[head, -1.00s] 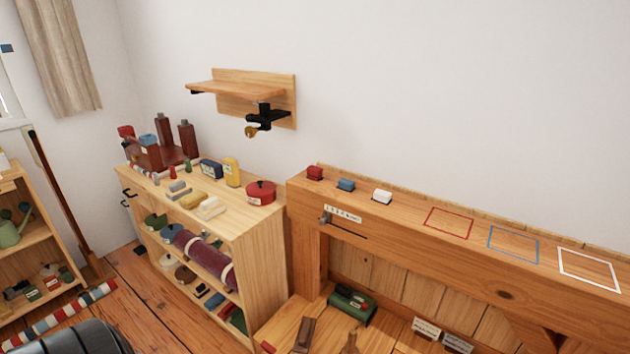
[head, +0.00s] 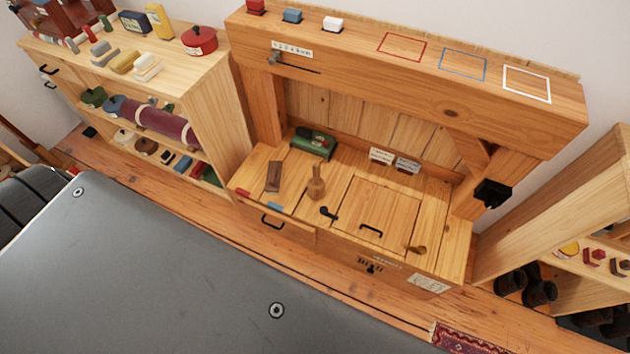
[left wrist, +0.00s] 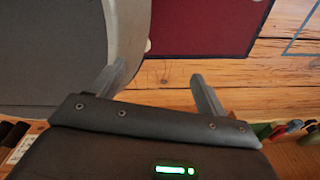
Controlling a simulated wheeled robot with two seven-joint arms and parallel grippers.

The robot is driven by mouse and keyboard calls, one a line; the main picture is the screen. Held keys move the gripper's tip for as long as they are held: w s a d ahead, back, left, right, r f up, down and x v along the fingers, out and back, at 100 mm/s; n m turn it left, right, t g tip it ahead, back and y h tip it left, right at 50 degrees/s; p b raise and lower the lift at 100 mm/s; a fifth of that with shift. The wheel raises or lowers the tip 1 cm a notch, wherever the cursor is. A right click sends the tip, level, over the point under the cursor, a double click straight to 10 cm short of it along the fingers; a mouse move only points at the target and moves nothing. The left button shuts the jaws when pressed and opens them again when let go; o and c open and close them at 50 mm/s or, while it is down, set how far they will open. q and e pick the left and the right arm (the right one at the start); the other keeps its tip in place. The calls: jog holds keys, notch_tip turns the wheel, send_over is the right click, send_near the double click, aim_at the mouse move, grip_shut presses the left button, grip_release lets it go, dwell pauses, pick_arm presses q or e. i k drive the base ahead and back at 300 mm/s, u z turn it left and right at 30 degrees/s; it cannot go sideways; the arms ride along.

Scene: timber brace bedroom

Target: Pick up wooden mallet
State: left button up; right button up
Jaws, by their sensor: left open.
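A brown wooden tool that looks like the mallet (head: 316,187) stands on the low wooden bench top (head: 342,208), its narrow handle pointing up and its thick end down. In the left wrist view my left gripper (left wrist: 158,74) is open, with nothing between its two fingers. Wooden floor and a dark red mat (left wrist: 208,30) show beyond the fingers. The mallet is not in the left wrist view, and neither gripper shows in the head view, so I see a gap but cannot tell its size.
A thick timber beam (head: 430,97) overhangs the back. Shelves (head: 215,110) stand to the left.

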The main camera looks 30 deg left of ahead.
aim_at(316, 186)
jog(key=u, duration=2.6)
jog(key=k, duration=1.5)
jog(key=z, duration=2)
jog(key=i, duration=0.5)
